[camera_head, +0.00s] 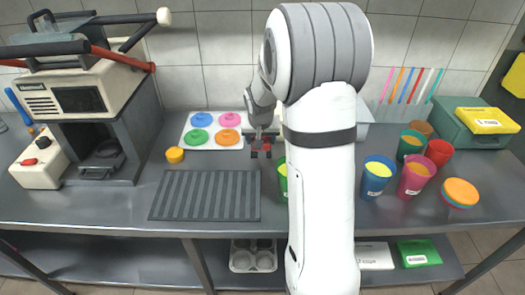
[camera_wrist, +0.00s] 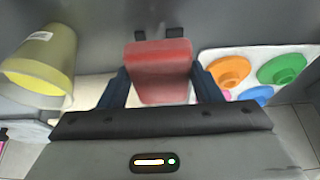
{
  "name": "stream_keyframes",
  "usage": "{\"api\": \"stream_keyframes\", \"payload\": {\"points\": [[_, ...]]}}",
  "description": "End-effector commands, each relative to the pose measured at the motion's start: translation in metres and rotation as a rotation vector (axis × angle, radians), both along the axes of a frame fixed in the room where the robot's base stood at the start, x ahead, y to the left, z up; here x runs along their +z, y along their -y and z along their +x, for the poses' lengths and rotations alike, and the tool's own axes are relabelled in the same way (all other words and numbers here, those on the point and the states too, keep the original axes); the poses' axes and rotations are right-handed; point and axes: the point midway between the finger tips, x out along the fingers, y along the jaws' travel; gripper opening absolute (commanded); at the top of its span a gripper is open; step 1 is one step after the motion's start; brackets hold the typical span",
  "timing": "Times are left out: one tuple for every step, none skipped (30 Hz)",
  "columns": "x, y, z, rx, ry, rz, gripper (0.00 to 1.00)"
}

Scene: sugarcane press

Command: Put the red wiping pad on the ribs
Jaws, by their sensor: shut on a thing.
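My gripper (camera_head: 262,149) is shut on the red wiping pad (camera_wrist: 160,70), which sits between its two fingers in the wrist view. In the head view the pad (camera_head: 262,143) is small and partly hidden by the gripper. The ribs are a dark grey ribbed mat (camera_head: 205,195) lying on the counter at centre left. The gripper is above the counter, just past the mat's far right corner, between the mat and my arm.
A white tray (camera_head: 186,137) with coloured lids lies behind the mat. The press (camera_head: 85,100) stands at left. Several coloured cups, such as a blue one (camera_head: 376,178), stand at right. A green cup (camera_head: 283,178) is partly behind my arm.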

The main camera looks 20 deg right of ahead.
Motion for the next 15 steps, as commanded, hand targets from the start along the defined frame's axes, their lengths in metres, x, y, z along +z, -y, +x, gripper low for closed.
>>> {"api": "stream_keyframes", "payload": {"points": [[-0.009, 0.002, -0.001, -0.003, -0.003, 0.000, 0.37], [-0.012, 0.002, -0.001, -0.004, -0.002, 0.000, 0.37], [-0.016, 0.003, -0.001, -0.007, -0.001, 0.000, 0.37], [-0.017, 0.004, -0.001, -0.008, 0.000, 0.000, 0.37], [-0.019, 0.005, -0.001, -0.009, 0.000, -0.001, 0.37], [-0.022, 0.005, -0.001, -0.010, 0.000, 0.000, 0.37], [-0.024, 0.005, -0.001, -0.010, 0.000, 0.000, 0.37], [-0.027, 0.005, -0.001, -0.011, 0.000, 0.000, 0.37], [-0.032, 0.006, -0.002, -0.011, -0.002, 0.000, 0.37], [-0.037, 0.006, -0.002, -0.011, -0.003, 0.000, 0.37], [-0.042, 0.006, -0.002, -0.011, -0.003, 0.000, 0.37], [-0.048, 0.006, -0.002, -0.012, -0.003, -0.001, 0.37], [-0.052, 0.006, -0.002, -0.012, -0.003, 0.000, 0.37], [-0.055, 0.006, -0.002, -0.012, -0.002, 0.000, 0.37], [-0.057, 0.006, -0.002, -0.012, 0.000, 0.000, 0.37]]}}
